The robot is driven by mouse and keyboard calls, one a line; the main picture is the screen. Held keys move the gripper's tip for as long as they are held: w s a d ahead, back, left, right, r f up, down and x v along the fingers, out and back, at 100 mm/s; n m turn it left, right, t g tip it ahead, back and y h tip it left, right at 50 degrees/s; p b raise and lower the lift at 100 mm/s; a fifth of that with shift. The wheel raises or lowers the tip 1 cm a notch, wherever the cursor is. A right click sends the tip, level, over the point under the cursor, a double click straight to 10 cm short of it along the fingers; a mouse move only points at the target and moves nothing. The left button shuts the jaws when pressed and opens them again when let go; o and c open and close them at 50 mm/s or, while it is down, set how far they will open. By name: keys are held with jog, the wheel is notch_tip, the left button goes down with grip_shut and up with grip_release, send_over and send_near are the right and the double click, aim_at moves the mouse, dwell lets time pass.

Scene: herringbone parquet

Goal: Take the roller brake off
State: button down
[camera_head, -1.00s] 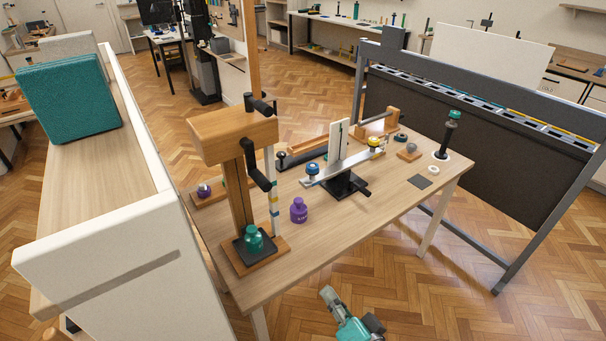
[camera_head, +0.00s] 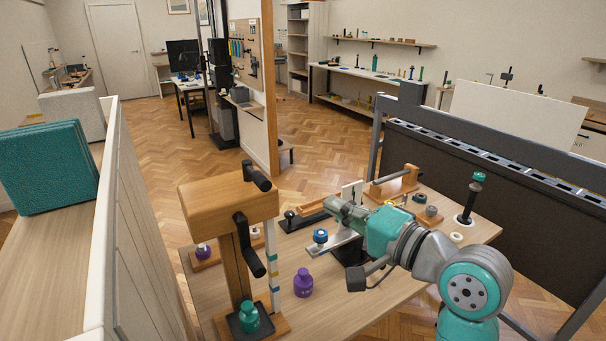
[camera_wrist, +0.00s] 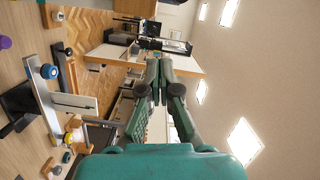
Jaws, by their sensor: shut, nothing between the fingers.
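I cannot tell for certain which part is the roller brake. A black lever bar with a ball knob (camera_head: 290,216) lies along the table's far left side, beside a wooden tray. My gripper (camera_head: 337,207) is above the table, in front of the balance-like beam and its white upright plate, partly hiding both. In the wrist view my gripper (camera_wrist: 158,82) has its fingers together and empty, pointing out across the room, touching nothing.
The table (camera_head: 335,300) also holds a blue knob (camera_head: 320,236) on the beam, a purple weight (camera_head: 303,283), a wooden press with black cranks (camera_head: 230,205), a green jar (camera_head: 249,317) and a black post (camera_head: 470,200). A dark framed panel (camera_head: 480,200) stands behind right.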

aim_at(256, 181)
jog(key=w+a+r, duration=0.2)
jog(key=w+a, duration=0.3)
jog(key=a, duration=0.5)
jog(key=shift+w+g, duration=0.15)
jog(key=shift+g, duration=0.15)
dwell(0.4)
